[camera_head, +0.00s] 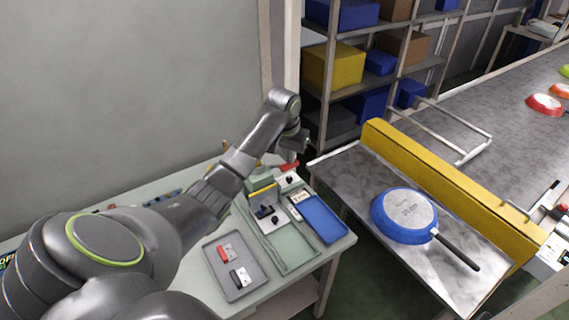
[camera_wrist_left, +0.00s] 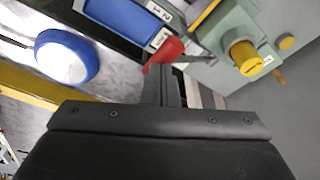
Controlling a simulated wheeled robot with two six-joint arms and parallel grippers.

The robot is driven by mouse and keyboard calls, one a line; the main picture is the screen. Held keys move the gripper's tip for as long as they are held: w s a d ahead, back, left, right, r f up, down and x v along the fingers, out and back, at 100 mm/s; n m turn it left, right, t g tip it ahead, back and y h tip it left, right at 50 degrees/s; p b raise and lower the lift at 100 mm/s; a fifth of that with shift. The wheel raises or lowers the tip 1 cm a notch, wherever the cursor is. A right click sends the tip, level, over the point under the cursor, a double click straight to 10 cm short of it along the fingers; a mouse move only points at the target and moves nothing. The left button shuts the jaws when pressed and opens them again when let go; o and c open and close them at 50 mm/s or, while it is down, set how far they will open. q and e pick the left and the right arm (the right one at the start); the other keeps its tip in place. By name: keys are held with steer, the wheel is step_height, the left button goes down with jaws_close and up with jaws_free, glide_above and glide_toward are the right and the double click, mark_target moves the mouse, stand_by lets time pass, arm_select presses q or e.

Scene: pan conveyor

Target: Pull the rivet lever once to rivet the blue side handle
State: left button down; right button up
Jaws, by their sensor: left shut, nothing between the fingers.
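The green rivet machine (camera_head: 262,182) stands on the workbench; it also shows in the left wrist view (camera_wrist_left: 222,48) with its yellow cap. Its lever has a red grip (camera_head: 289,167), seen close up in the left wrist view (camera_wrist_left: 168,50). My left gripper (camera_head: 303,143) is shut and empty, just above the red grip in the head view. In the left wrist view its closed fingers (camera_wrist_left: 172,88) end right by the grip; I cannot tell if they touch. A blue pan (camera_head: 405,215) lies upside down on the metal table. I cannot make out a blue side handle.
A grey tray (camera_head: 208,250) holds a red and a black handle. A blue tray (camera_head: 325,219) lies at the bench's right side. A yellow guard (camera_head: 450,185) separates the metal table (camera_head: 350,172) from the conveyor (camera_head: 500,105). Shelves with boxes stand behind.

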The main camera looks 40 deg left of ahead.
arm_select(q)
steer(key=shift+s+d+f, duration=0.1)
steer(key=shift+d+f, duration=0.1)
steer(key=shift+f, duration=0.4)
steer(key=shift+s+d+f, duration=0.1)
steer(key=shift+d+f, duration=0.05)
steer(key=shift+f, duration=0.45)
step_height(320, 180, down, 2)
steer(key=shift+d+f, duration=0.1)
steer(key=shift+f, duration=0.05)
steer(key=shift+s+d+f+b, duration=0.15)
steer(key=shift+d+f, duration=0.2)
steer(key=shift+f, duration=0.5)
steer(key=shift+s+d+f+b, duration=0.2)
steer(key=shift+d+f, duration=0.15)
steer(key=shift+f, duration=0.45)
steer(key=shift+s+d+f+b, duration=0.15)
steer(key=shift+d+f, duration=0.2)
steer(key=shift+f, duration=0.5)
